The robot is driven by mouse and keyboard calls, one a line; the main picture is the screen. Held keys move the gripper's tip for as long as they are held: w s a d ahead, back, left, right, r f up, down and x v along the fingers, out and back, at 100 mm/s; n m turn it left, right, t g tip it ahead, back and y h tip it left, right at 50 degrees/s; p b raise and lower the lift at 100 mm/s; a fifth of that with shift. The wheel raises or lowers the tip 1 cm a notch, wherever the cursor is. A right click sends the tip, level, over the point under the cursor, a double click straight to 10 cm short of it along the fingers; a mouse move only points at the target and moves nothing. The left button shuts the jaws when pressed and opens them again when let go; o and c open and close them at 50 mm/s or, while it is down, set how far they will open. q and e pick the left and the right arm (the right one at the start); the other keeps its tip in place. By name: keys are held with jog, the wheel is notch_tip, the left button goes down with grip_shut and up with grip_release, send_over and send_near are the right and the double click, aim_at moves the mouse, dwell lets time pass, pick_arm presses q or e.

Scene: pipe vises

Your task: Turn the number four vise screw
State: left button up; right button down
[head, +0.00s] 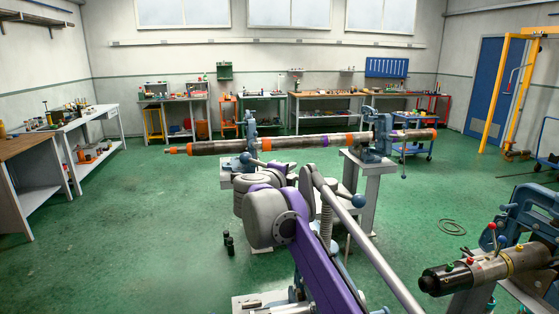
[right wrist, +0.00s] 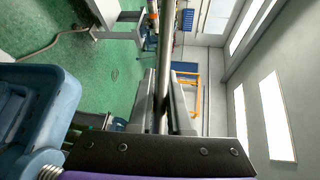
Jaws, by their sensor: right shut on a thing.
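My right arm reaches up the middle of the head view, and my right gripper (head: 308,180) is at its end beside a near vise. In the right wrist view the fingers (right wrist: 163,112) are closed on a slim steel bar (right wrist: 165,60) that runs between them. A blue ball end (head: 358,201) shows near the gripper in the head view. A threaded vise screw (head: 327,218) stands just below, and its thread also shows at lower left in the right wrist view (right wrist: 50,172), next to a blue vise body (right wrist: 40,110). No vise number is readable. My left gripper is not in view.
A long pipe (head: 300,142) with orange bands lies across blue vises (head: 378,140) behind my arm. Another blue vise (head: 530,215) holds a dark-tipped pipe (head: 470,272) at lower right. Black bottles (head: 228,243) stand on the green floor. The floor at left is clear.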

pick_arm(q)
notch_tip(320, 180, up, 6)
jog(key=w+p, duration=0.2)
jog(key=p, duration=0.2)
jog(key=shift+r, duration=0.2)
pick_arm(e)
jog(key=shift+w+d+r+m+g+h, duration=0.1)
jog(key=shift+w+d+m+g+h, duration=0.3)
jog(key=shift+d+m+h, duration=0.3)
jog(key=shift+w+d+r+m+g+h, duration=0.2)
jog(key=shift+d+m+g+h, duration=0.25)
jog(key=shift+d+m+h, duration=0.3)
jog(key=shift+w+d+r+m+g+h, duration=0.1)
jog(key=shift+w+d+m+g+h, duration=0.4)
jog(key=shift+d+h, duration=0.35)
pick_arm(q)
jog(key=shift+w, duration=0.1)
pick_arm(e)
jog(key=shift+s+f, duration=0.1)
jog(key=c, duration=0.8)
grip_release()
jog(key=shift+s, duration=0.15)
jog(key=shift+c, duration=0.2)
jog(key=shift+f, duration=0.1)
jog(key=shift+a, duration=0.1)
